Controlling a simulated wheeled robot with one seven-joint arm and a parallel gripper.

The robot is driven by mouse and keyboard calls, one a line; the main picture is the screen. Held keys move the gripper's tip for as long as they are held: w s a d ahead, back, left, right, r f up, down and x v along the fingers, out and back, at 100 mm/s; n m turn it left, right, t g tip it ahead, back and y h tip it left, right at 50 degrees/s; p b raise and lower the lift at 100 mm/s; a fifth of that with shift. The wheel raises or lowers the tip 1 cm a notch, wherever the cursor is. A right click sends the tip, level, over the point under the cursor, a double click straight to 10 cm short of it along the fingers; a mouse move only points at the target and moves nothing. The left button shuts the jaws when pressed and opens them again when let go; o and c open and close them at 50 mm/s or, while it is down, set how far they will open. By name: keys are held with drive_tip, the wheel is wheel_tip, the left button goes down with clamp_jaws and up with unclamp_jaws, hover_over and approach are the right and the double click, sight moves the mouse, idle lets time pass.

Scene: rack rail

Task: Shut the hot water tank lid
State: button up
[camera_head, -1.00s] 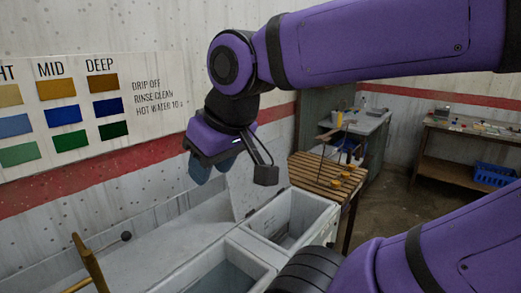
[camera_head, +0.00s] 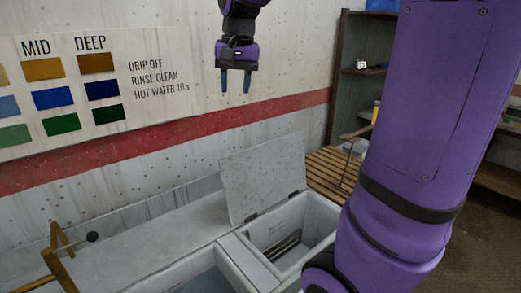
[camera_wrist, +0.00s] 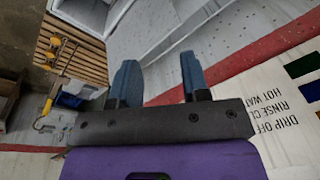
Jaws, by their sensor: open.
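The hot water tank lid (camera_head: 263,177) is a pale grey panel. It stands raised, leaning back toward the wall, hinged at the back edge of the right-hand tank (camera_head: 322,236). The tank's inside is open to view, with dark slots on its inner wall. My gripper (camera_head: 235,88) hangs above and behind the lid, near the wall, with its fingers pointing down and apart. It is empty and clear of the lid. In the wrist view the two blue fingers (camera_wrist: 158,80) are spread, with the lid (camera_wrist: 141,33) beyond them.
Another open tank (camera_head: 205,280) with liquid stands left of the lidded one. A wooden slatted table (camera_head: 330,168) is at the right. A brass-coloured frame (camera_head: 58,262) stands at the front left. The wall colour chart (camera_head: 70,85) is behind.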

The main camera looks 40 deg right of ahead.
drive_tip(key=w+d+f+m+g, duration=0.1)
drive_tip(key=w+d+f+m, duration=0.2)
drive_tip(key=w+d, duration=0.4)
drive_tip(key=m+g, duration=0.3)
drive_tip(key=m, duration=0.2)
hover_over(260, 149)
drive_tip(key=w+a, duration=0.2)
drive_tip(key=w, duration=0.4)
drive_tip(key=w+x, duration=0.2)
drive_tip(key=x, duration=0.9)
drive_tip(key=w+d+f+m+g, duration=0.25)
drive_tip(key=d+f, duration=0.35)
drive_tip(key=f, duration=0.4)
drive_tip(key=shift+m+t, duration=0.25)
drive_tip(key=shift+m, duration=0.1)
drive_tip(key=x, duration=0.9)
drive_tip(key=shift+s+d+f, duration=0.1)
drive_tip(key=shift+f, duration=0.25)
clamp_jaws()
